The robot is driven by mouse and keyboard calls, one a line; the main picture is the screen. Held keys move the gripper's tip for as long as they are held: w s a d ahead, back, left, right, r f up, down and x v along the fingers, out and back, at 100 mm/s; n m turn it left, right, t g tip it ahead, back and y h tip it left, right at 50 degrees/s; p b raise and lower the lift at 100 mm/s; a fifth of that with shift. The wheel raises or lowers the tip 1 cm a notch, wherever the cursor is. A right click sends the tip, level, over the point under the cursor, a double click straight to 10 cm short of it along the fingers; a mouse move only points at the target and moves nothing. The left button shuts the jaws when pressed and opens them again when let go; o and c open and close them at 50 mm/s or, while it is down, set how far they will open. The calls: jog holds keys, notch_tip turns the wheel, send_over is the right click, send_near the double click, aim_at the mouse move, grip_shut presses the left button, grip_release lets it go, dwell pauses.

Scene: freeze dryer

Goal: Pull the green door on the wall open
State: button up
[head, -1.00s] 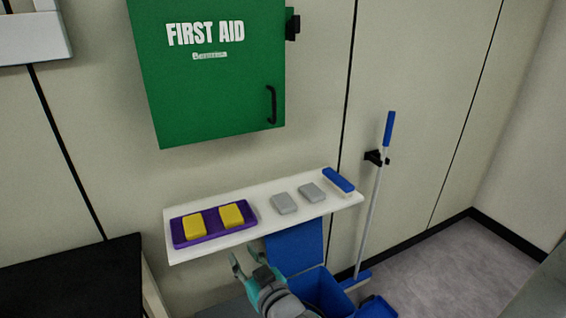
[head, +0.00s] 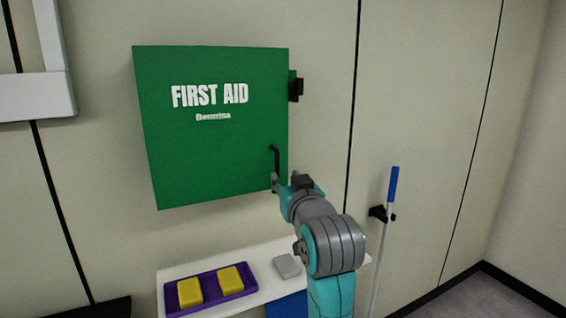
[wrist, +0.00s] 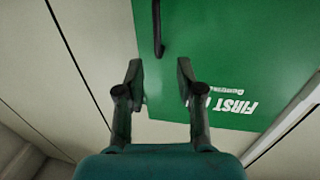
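The green first aid door (head: 215,135) is on the wall in the head view and looks shut. Its black handle (head: 274,158) is at the lower right of the door, with its lower end hidden by my gripper. My gripper (head: 279,183) is at the handle's lower end. In the wrist view the green door (wrist: 215,50) fills the upper right, and the handle (wrist: 157,28) lies ahead, in line with the gap between the fingers. My gripper (wrist: 158,78) is open there, with nothing seen between its fingertips.
Below the door a white shelf (head: 262,258) holds a purple tray (head: 214,291) with yellow blocks (head: 190,291) and a grey block (head: 287,266). A blue-handled pole (head: 384,235) hangs to the right. A black latch piece (head: 296,88) sticks out at the door's upper right.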

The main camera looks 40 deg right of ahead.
aim_at(278, 163)
jog(key=x, duration=1.1)
jog(key=shift+s+d+r, duration=0.15)
jog(key=shift+r, duration=0.05)
grip_shut()
